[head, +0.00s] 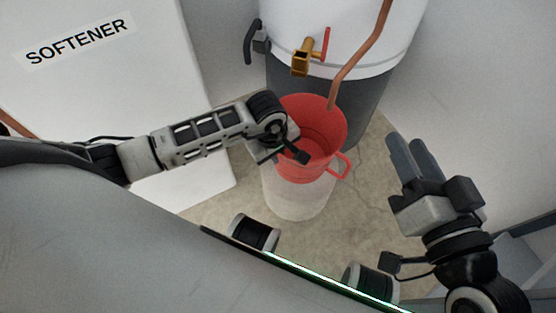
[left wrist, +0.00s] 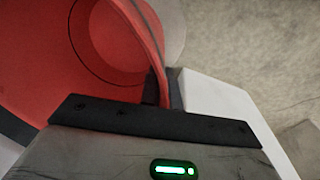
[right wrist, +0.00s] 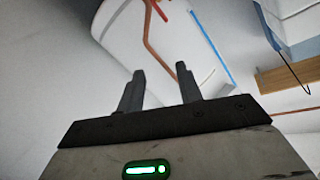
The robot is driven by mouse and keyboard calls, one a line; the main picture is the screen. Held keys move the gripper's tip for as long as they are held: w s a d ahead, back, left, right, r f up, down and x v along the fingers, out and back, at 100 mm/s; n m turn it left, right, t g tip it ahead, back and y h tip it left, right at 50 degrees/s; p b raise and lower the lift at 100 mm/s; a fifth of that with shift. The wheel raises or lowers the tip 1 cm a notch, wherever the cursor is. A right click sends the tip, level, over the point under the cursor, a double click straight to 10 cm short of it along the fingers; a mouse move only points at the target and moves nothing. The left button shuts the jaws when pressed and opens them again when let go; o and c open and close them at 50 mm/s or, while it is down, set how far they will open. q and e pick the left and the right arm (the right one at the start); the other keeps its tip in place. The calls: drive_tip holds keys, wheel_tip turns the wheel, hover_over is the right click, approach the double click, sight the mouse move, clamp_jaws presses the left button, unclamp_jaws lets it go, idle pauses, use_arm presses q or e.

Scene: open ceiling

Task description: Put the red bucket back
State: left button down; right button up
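The red bucket (head: 328,118) is upright and empty in the middle of the head view, with a red handle loop on its right side. It appears over a pale round stand (head: 297,200); I cannot tell whether it rests on it. My left gripper (head: 298,153) is at the bucket's near-left rim. In the left wrist view the red wall (left wrist: 150,40) runs down between the two close dark fingers (left wrist: 163,90), which grip it. My right gripper (head: 410,150) is open and empty, right of the bucket; its fingers stand apart in the right wrist view (right wrist: 158,88).
A white and grey tank (head: 340,45) with a brass tap (head: 305,58) and copper pipe (head: 360,55) stands just behind the bucket. A white softener cabinet (head: 100,90) is at left. Bare concrete floor (head: 365,190) shows right of the stand.

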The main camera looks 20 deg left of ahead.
use_arm(q)
wheel_tip(320, 180, down, 2)
drive_tip(key=shift+f+b, duration=0.25)
drive_tip(key=shift+b, duration=0.15)
use_arm(e)
drive_tip(key=shift+w+r+t, duration=0.15)
drive_tip(key=shift+r+t, duration=0.25)
use_arm(q)
drive_tip(key=shift+f, duration=0.15)
use_arm(e)
drive_tip(key=shift+f, duration=0.1)
use_arm(q)
drive_tip(key=c, duration=1.6)
unclamp_jaws()
drive_tip(key=shift+c, duration=0.2)
use_arm(e)
drive_tip(key=shift+w+r, duration=0.1)
drive_tip(key=shift+r, duration=0.1)
